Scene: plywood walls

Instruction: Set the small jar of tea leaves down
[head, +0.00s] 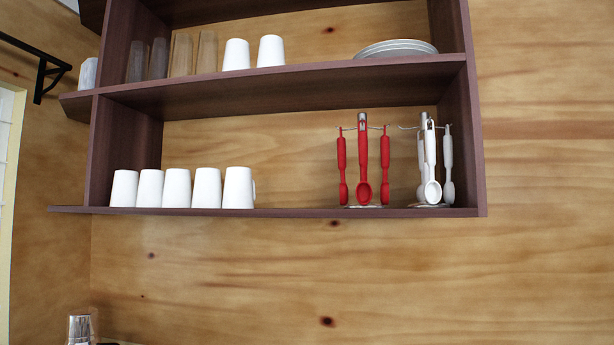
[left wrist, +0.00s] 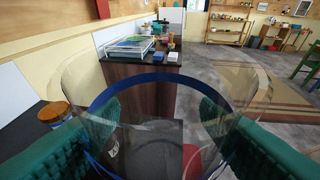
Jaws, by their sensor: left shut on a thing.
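In the left wrist view a clear, see-through jar with a blue band (left wrist: 160,78) fills the middle, very close to the camera. My left gripper (left wrist: 158,118) is shut on it, with one green finger on each side. I look through the jar, and I cannot make out tea leaves in it. What lies directly under it is unclear. The head view shows neither gripper nor this jar. My right gripper is in no view.
A dark counter (left wrist: 125,72) carries a white tray rack (left wrist: 128,48) and small items. A wooden-lidded jar (left wrist: 54,112) stands at left. Open floor (left wrist: 215,75) lies to the right. The head view shows a wall shelf (head: 290,212) with white cups (head: 207,188) and red utensils (head: 363,165).

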